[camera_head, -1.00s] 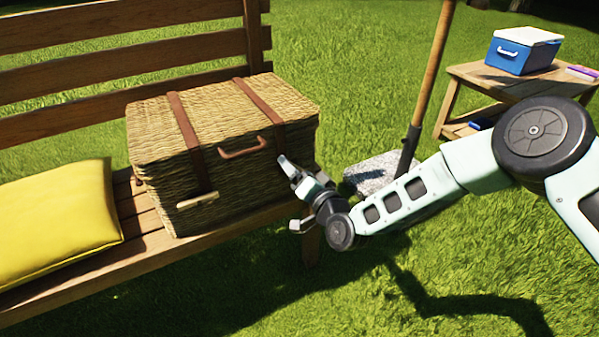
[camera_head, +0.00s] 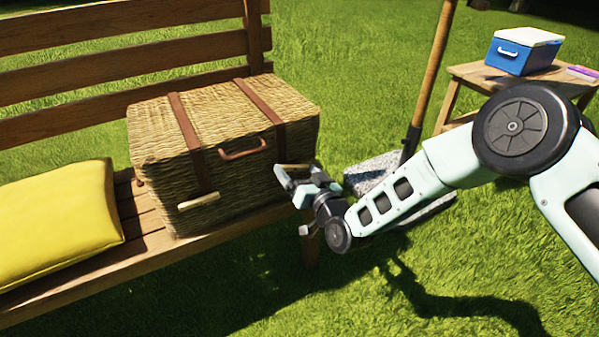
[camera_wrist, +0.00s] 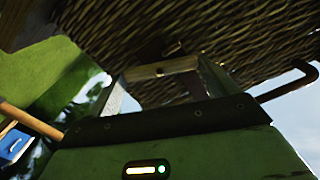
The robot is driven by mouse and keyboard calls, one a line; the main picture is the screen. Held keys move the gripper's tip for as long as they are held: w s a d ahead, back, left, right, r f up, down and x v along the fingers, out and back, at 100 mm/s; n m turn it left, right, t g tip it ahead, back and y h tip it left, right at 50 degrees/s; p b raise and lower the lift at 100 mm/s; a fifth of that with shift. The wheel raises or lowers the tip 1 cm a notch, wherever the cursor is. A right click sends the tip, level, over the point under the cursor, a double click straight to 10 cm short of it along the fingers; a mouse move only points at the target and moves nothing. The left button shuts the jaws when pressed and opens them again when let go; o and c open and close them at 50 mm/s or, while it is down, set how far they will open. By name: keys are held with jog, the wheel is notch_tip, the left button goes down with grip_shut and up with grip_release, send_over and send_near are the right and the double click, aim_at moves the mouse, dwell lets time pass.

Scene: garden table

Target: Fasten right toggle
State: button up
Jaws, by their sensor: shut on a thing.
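The wicker hamper (camera_head: 240,185) sits shut on the bench, with two brown leather straps over its lid. The left toggle, a pale wooden peg (camera_head: 198,201), lies across the front below the left strap (camera_head: 185,125). My gripper (camera_head: 292,178) is at the front right, below the right strap (camera_head: 265,110), shut on the right toggle (camera_head: 293,166). That toggle lies about level across the fingers. In the dark wrist view it shows as a pale bit (camera_wrist: 160,71) between the fingertips, close to the wicker. Whether its loop is round it cannot be told.
A brown carry handle (camera_head: 243,149) stands out on the hamper front, left of my gripper. A yellow cushion (camera_head: 55,215) lies on the bench at left. A long-handled tool (camera_head: 430,80) and a grey stone block (camera_head: 370,172) are to the right.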

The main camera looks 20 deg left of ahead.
jog(key=shift+s+n, duration=0.1)
jog(key=shift+n, duration=1.9)
jog(key=o, duration=0.8)
jog(key=p+v, duration=0.3)
jog(key=v, duration=1.4)
jog(key=shift+s+d, duration=0.15)
jog(key=shift+d, duration=0.05)
